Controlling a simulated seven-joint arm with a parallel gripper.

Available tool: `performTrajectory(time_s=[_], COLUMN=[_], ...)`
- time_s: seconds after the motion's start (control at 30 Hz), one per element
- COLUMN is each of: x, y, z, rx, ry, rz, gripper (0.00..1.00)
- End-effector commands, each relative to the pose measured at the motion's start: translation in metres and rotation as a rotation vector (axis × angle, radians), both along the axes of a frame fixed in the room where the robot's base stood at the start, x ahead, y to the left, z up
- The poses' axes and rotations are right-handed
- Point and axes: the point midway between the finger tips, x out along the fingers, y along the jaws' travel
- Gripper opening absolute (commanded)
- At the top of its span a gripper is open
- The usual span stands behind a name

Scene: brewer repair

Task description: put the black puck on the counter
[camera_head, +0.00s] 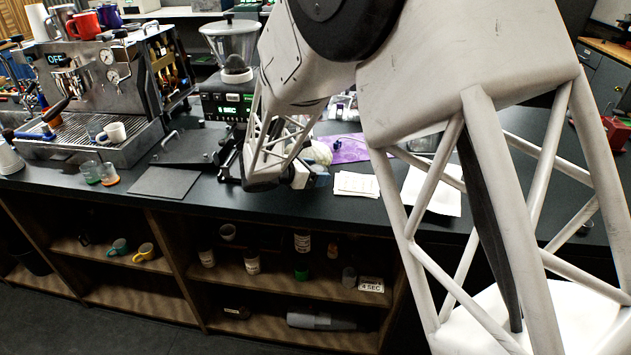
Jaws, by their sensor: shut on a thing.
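The dark counter (222,192) runs across the view, above open wooden shelves. My gripper (316,178) is low over the counter, right of the grinder and left of the white paper cards. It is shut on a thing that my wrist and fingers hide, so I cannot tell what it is. I cannot make out the black puck anywhere in this view. Whether the gripper or its load touches the counter is also unclear.
The espresso machine (103,84) stands at the left, with a white cup (112,132) on its tray. The grinder (232,48) stands behind my wrist. White cards (356,185) and a purple cloth (348,149) lie nearby. A flat black mat (164,182) lies at the front.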

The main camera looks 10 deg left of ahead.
Motion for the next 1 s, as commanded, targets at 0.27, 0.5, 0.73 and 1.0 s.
performTrajectory(time_s=[0.27, 0.5, 0.73, 1.0], x=[0.000, 0.000, 0.000, 0.000], y=[0.000, 0.000, 0.000, 0.000], z=[-0.027, -0.030, -0.032, -0.034], rx=[-0.001, 0.000, 0.000, -0.001], ry=[0.001, 0.000, 0.000, 0.001], rz=[-0.001, 0.000, 0.000, 0.000], gripper=[0.39, 0.39, 0.39, 0.82])
